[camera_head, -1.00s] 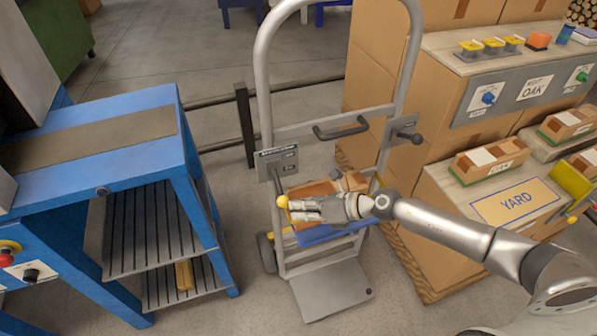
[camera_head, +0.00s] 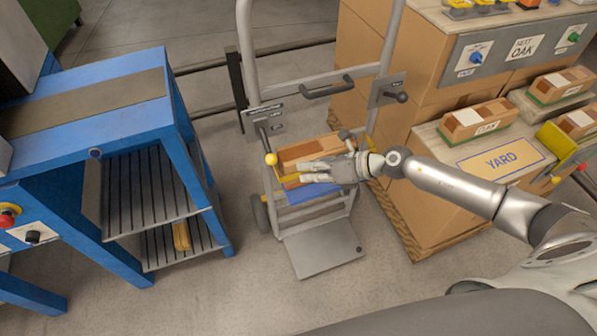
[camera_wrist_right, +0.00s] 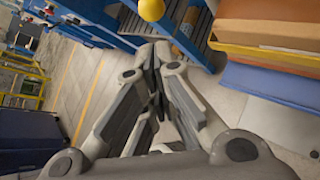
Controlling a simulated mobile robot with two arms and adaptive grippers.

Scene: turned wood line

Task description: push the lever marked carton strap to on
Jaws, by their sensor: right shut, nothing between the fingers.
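The lever ends in a yellow ball knob (camera_head: 271,159) and hangs down from a grey labelled plate (camera_head: 263,116) on the left upright of a hand truck. The plate's lettering is too small to read now. The knob also shows in the right wrist view (camera_wrist_right: 151,10), past my fingertips. My right gripper (camera_head: 300,172) is shut and empty, a little right of and below the knob, with a visible gap. It shows in the wrist view too (camera_wrist_right: 153,65). My left gripper is out of view.
The hand truck (camera_head: 248,60) carries wooden-looking boxes (camera_head: 305,150) and a blue item (camera_head: 312,195) behind and below my gripper. A second plate with a dark lever (camera_head: 388,92) is on its right upright. A blue workbench (camera_head: 110,72) stands left; stacked cartons (camera_head: 425,60) stand right.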

